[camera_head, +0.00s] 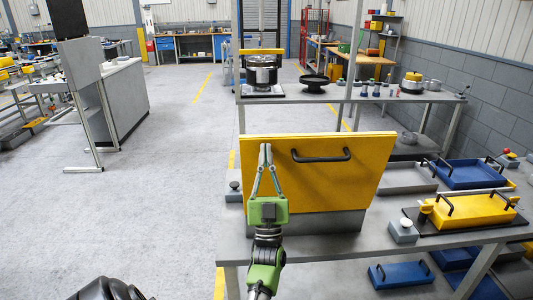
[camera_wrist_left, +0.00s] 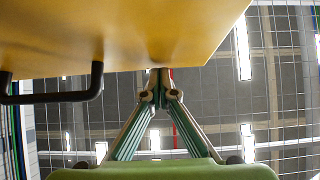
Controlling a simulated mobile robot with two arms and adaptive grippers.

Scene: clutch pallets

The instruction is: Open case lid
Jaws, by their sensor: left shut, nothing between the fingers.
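The case has a yellow lid (camera_head: 345,180) with a black handle (camera_head: 322,155) and a grey base (camera_head: 330,222) on the table. The lid stands raised, close to upright, with its broad face towards me. My left gripper (camera_head: 265,150) is shut and empty in front of the lid's left part, left of the handle. In the left wrist view the shut fingertips (camera_wrist_left: 160,80) are close to the yellow lid (camera_wrist_left: 130,30), with the handle (camera_wrist_left: 95,80) to the left. I cannot tell whether they touch it. The inside of the case is hidden. My right gripper is not in view.
The grey table (camera_head: 390,242) also holds a small grey box with a button (camera_head: 403,231), a yellow tray (camera_head: 470,212) with black handles, and a blue tray (camera_head: 468,174). A second table (camera_head: 350,97) with a pot (camera_head: 262,72) stands behind.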

